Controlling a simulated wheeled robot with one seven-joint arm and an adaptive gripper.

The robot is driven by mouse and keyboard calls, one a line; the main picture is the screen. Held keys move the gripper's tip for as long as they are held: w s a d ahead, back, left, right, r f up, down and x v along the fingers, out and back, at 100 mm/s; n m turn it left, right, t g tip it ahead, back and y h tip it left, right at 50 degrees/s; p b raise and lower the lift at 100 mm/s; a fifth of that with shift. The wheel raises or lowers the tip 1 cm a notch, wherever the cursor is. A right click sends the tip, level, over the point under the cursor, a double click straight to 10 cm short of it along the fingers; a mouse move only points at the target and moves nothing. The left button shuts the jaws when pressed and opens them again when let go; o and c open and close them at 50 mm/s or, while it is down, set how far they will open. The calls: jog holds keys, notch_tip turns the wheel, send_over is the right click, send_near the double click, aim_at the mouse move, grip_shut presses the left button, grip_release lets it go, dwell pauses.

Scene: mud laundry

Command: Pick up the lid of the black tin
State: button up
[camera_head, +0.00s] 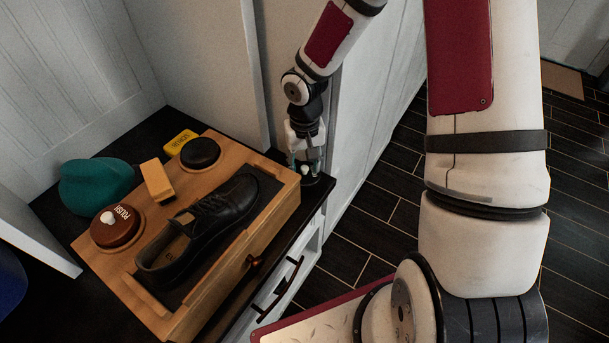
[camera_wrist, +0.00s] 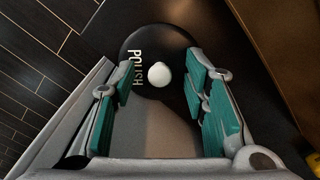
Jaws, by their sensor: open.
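The black tin's round lid (camera_wrist: 150,42) shows in the wrist view with white "POLISH" lettering and a white knob (camera_wrist: 159,74). In the head view the black tin (camera_head: 319,181) is at the right end of the dark counter, largely hidden by my gripper (camera_head: 306,166). My gripper is open and points down over the lid. In the wrist view its teal-padded fingers (camera_wrist: 152,84) stand on either side of the knob, with clear gaps. I cannot tell how high the fingertips are above the lid.
A wooden shoe-shine box (camera_head: 262,231) carries a black shoe (camera_head: 205,222), a brown polish tin (camera_head: 117,227), a tan block (camera_head: 157,181) and a black round item (camera_head: 200,153). A teal object (camera_head: 95,185) and a yellow box (camera_head: 180,142) lie behind. A wall is close behind my gripper.

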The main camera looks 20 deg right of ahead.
jog(key=c, duration=1)
grip_shut()
jog(key=shift+r, duration=0.1)
